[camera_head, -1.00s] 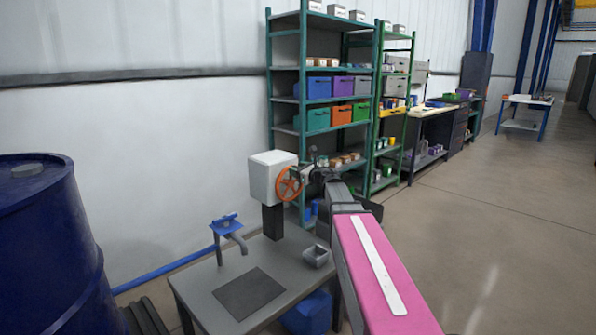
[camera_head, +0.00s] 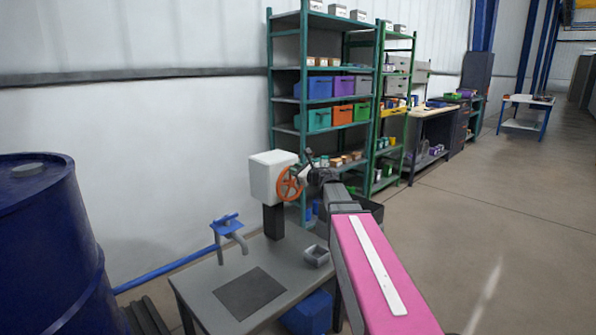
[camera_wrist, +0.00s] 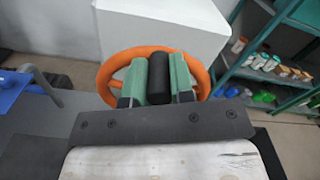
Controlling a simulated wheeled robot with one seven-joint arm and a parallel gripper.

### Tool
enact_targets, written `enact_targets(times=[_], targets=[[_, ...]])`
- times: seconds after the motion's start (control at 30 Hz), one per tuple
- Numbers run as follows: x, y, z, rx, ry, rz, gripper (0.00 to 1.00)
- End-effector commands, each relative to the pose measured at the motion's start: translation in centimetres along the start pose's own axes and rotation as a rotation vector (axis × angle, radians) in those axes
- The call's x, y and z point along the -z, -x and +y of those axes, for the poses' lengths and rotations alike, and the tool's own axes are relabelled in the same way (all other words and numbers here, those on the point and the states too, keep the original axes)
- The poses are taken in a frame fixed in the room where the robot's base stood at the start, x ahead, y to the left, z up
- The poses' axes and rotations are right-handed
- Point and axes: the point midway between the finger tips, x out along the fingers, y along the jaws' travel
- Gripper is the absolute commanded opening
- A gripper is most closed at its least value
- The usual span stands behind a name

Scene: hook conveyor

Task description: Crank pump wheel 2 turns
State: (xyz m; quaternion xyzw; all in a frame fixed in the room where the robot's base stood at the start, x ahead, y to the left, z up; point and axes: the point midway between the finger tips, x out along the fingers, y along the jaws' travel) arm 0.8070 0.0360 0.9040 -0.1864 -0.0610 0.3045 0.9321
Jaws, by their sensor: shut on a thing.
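The orange pump wheel (camera_head: 289,184) is on the right side of a white box (camera_head: 268,177) that stands on a dark post on the grey table. In the wrist view the orange wheel (camera_wrist: 116,68) shows behind my gripper (camera_wrist: 159,80). A black crank handle (camera_wrist: 159,78) sits between my two green fingers, which are shut on it. The handle is at the upper right of the wheel in the head view. My gripper covers part of the wheel's middle and lower rim.
A grey table (camera_head: 213,281) holds a blue tap (camera_head: 228,227), a dark mat (camera_head: 249,293) and a small grey tray (camera_head: 316,255). A blue barrel (camera_head: 45,240) stands at left. Green shelves (camera_head: 302,105) with bins stand behind the wheel. The floor at right is clear.

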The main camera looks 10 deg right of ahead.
Motion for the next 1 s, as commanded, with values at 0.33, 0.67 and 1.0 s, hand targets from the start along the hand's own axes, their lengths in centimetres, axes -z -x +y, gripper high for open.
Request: enact_targets(times=[0.33, 0.67, 1.0], targets=[[-0.4, 0.1, 2.5, -0.001, 0.322, 0.000, 0.00], [0.0, 0.1, 4.7, -0.001, 0.619, 0.001, 0.00], [0.6, 0.1, 6.1, 0.000, 0.830, 0.000, 0.00]])
